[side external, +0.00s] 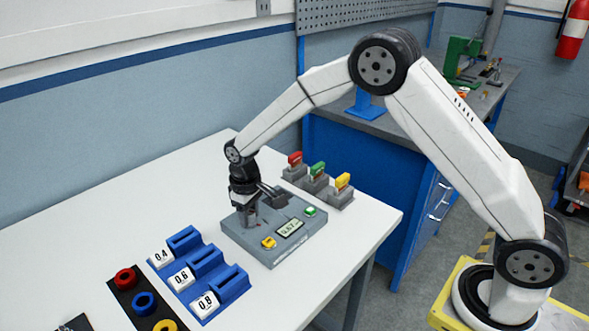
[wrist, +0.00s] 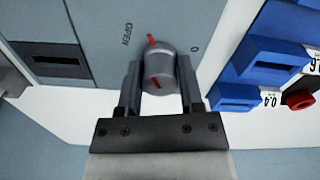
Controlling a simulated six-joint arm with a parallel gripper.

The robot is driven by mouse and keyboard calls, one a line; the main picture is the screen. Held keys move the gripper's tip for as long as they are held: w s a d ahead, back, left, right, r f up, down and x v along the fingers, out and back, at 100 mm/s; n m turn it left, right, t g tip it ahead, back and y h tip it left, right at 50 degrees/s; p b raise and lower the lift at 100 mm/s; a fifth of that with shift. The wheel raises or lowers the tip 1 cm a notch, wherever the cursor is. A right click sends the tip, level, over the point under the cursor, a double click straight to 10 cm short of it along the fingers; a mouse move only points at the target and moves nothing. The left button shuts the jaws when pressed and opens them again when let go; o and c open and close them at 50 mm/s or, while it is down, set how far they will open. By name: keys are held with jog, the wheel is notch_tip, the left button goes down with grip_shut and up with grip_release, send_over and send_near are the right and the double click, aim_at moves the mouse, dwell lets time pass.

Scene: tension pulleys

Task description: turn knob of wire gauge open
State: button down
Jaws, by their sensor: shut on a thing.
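The wire gauge (side external: 290,252) is a grey box on the white table with a small display, a yellow button and a green button. Its knob (wrist: 158,68) is a grey cylinder with red marks, seen in the wrist view near the printed word OPEN and another mark to the right. My gripper (wrist: 160,75) is shut on the knob, with one finger on each side of it. In the side view my gripper (side external: 248,222) comes down onto the gauge's left back part and hides the knob there.
A blue rack (side external: 207,268) with white blocks marked 0.4, 0.6 and 0.8 stands left of the gauge. A black strip (side external: 133,303) holds red, blue and yellow rings. Grey holders (side external: 318,183) with red, green and yellow pieces stand behind. The table's right front is clear.

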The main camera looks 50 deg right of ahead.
aim_at(249, 212)
jog(key=n, duration=0.4)
jog(key=shift+w+n, duration=0.1)
jog(key=shift+n, duration=0.2)
jog(key=n, duration=0.5)
jog(key=shift+r, duration=0.1)
jog(key=shift+c, duration=1.2)
grip_release()
jog(key=shift+r, duration=3.85)
